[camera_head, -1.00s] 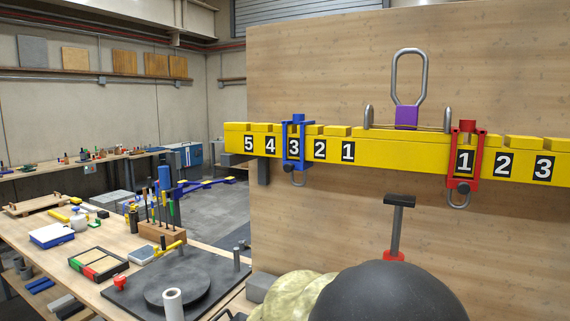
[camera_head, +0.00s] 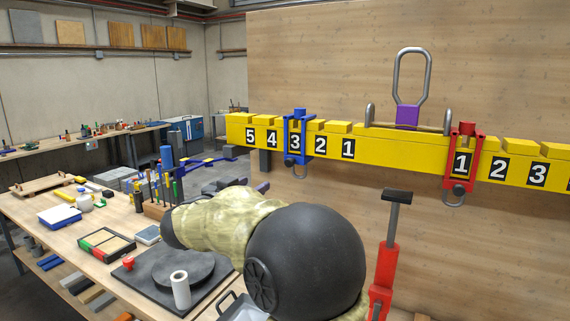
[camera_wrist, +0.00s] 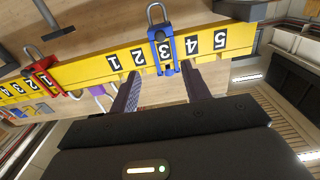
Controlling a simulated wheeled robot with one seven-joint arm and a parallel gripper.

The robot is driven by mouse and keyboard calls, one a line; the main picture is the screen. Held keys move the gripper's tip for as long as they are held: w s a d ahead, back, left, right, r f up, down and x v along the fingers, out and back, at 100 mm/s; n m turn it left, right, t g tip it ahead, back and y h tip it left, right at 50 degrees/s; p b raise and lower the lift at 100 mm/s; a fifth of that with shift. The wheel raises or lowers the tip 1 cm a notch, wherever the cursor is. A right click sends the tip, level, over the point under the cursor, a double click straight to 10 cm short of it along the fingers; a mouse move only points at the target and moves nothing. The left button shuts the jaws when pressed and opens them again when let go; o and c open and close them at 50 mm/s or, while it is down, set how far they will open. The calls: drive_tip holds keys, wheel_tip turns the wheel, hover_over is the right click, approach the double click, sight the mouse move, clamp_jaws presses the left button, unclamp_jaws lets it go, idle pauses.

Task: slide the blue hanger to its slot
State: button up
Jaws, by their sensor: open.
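The blue hanger (camera_head: 299,141) straddles the yellow beam (camera_head: 400,149) on its left half, framing the number 3, with a grey ring hanging below. In the wrist view the blue hanger (camera_wrist: 163,48) appears upside down, also around the 3. My gripper (camera_wrist: 161,86) is open and empty there, its two dark fingers spread on either side of the hanger's line. The hanger appears beyond the fingertips, and I see no contact. In the head view my gripper (camera_head: 250,186) shows only as dark fingertips beyond my arm, below and left of the hanger.
A red hanger (camera_head: 461,164) sits at the 1 on the beam's right half. A purple block with a tall loop (camera_head: 408,115) stands at the beam's middle. A red-handled hammer-like tool (camera_head: 386,260) rises at front right. The workbench (camera_head: 50,240) at left holds tools and trays.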

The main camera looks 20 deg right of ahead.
sight(288, 163)
drive_tip(key=shift+d, duration=0.1)
drive_tip(key=p+x, duration=0.6)
drive_tip(key=x, duration=1.1)
drive_tip(key=shift+w+d+p, duration=0.1)
drive_tip(key=shift+w+p, duration=0.1)
drive_tip(key=shift+p, duration=0.15)
clamp_jaws()
